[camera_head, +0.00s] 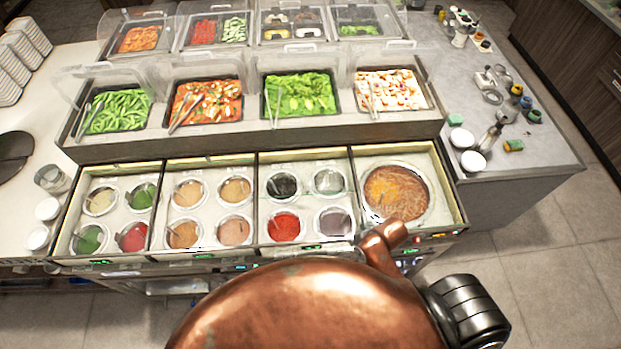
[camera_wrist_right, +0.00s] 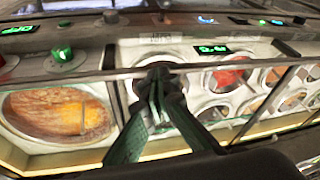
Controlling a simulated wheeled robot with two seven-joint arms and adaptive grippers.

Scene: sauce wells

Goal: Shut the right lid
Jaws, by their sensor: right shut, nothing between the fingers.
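The front counter has a row of framed sauce wells. The right well (camera_head: 421,172) holds one large round pot of orange-brown food (camera_head: 404,195), which also shows at the left of the right wrist view (camera_wrist_right: 60,112). I cannot clearly make out a lid over this well, nor its angle. My right gripper (camera_wrist_right: 158,78) is shut and empty, with dark green fingers near the dark bar at the front edge of the wells, beside the right well. In the head view my copper arm and body partly hide that area. My left gripper is not in view.
Several small sauce pots (camera_head: 285,226) fill the other wells. Behind them, a raised shelf (camera_head: 250,143) holds food pans with clear lids standing up. Control knobs (camera_wrist_right: 63,56) and green displays line the front panel. White bowls (camera_head: 473,161) stand on the grey counter at right.

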